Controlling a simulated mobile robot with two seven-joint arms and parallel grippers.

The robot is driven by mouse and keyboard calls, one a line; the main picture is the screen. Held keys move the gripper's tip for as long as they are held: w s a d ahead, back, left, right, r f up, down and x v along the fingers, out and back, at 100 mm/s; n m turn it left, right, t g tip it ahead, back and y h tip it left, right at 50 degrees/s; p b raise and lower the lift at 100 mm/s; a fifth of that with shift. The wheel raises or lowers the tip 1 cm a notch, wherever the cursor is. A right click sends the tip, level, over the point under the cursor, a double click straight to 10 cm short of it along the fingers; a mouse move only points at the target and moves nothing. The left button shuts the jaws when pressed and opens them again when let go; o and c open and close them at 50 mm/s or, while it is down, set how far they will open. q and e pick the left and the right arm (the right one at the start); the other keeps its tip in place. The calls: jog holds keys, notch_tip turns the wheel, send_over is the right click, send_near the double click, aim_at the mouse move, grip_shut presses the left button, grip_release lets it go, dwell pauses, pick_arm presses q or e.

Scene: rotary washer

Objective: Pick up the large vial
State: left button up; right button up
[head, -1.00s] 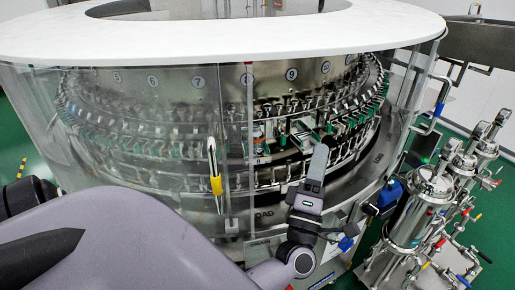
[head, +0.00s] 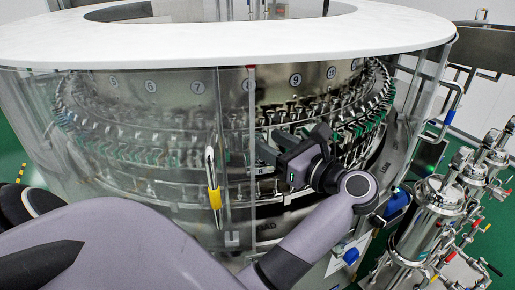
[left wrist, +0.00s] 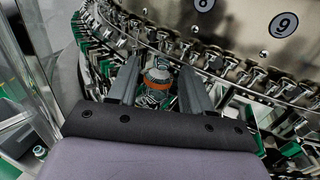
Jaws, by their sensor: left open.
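The large vial (left wrist: 158,76) shows in the left wrist view as a small clear container with a grey top and an orange band. It stands at the washer's ring of holders, between the two fingers of my left gripper (left wrist: 158,66). The fingers are open, one on each side of it; I cannot tell whether either touches it. In the head view my left gripper (head: 272,147) reaches through the opening in the clear guard to the ring, and the vial is hidden or too small to make out. My right gripper is in neither view.
The rotary washer (head: 190,35) has a white top rim and a clear curved guard (head: 120,190). A yellow-marked handle (head: 214,195) is left of my gripper. Numbered steel plates and rows of metal grippers surround the vial. Steel filter housings (head: 432,215) stand at the right.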

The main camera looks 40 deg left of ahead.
aim_at(261, 137)
pick_arm(q)
jog(key=a+p, duration=0.1)
jog(key=a, duration=0.4)
jog(key=shift+w+f, duration=0.1)
jog(key=shift+w, duration=0.05)
grip_shut()
